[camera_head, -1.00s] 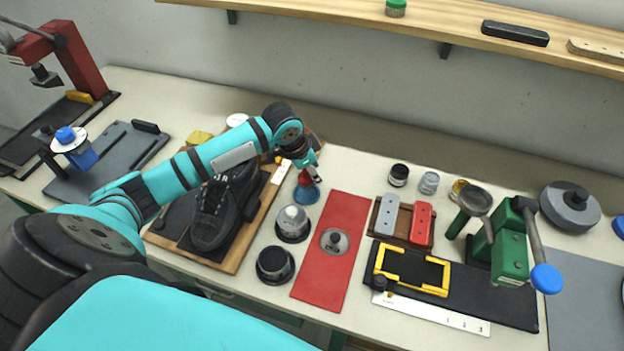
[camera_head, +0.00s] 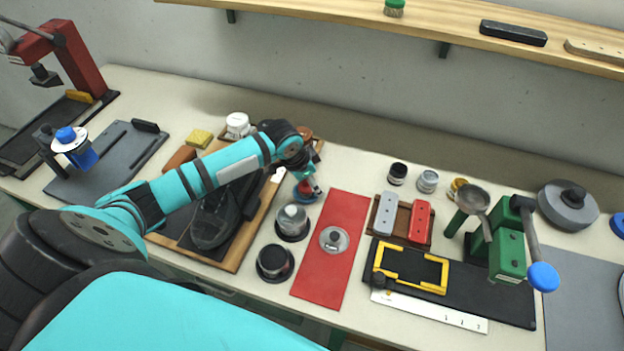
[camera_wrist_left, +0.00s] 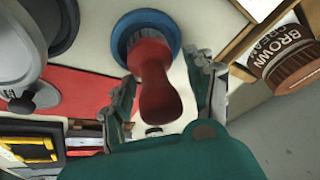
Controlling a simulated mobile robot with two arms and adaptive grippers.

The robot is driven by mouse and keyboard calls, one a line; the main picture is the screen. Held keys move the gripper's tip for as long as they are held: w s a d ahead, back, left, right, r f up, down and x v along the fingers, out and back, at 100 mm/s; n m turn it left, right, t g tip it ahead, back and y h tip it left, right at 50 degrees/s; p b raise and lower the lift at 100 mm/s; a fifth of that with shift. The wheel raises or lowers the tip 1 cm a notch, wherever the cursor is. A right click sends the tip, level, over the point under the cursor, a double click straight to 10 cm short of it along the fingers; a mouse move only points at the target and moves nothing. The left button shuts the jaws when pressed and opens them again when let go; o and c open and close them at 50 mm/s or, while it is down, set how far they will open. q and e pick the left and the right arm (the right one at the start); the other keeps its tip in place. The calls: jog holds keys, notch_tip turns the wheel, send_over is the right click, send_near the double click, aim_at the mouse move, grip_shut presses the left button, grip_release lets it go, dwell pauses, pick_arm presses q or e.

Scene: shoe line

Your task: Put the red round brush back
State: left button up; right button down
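The red round brush (camera_head: 302,187) has a red handle and stands on a round blue base on the table, just right of the wooden board. In the left wrist view its handle (camera_wrist_left: 154,76) points toward my left gripper (camera_wrist_left: 165,88). The gripper is open, with one finger on each side of the handle and visible gaps. In the head view my left gripper (camera_head: 312,187) is low beside the brush and partly hides it. My right gripper is not in view.
A dark shoe (camera_head: 212,218) lies on the wooden board (camera_head: 240,254) under my left arm. A clear-domed pot (camera_head: 292,219) and a black pot (camera_head: 274,262) stand in front of the brush. A red mat (camera_head: 318,277) lies to the right. A brown-cream jar (camera_wrist_left: 287,56) stands nearby.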

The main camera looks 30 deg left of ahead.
pick_arm(q)
jog(key=shift+r, duration=0.1)
jog(key=b+v, duration=0.1)
jog(key=v, duration=1.1)
jog(key=shift+d, duration=0.1)
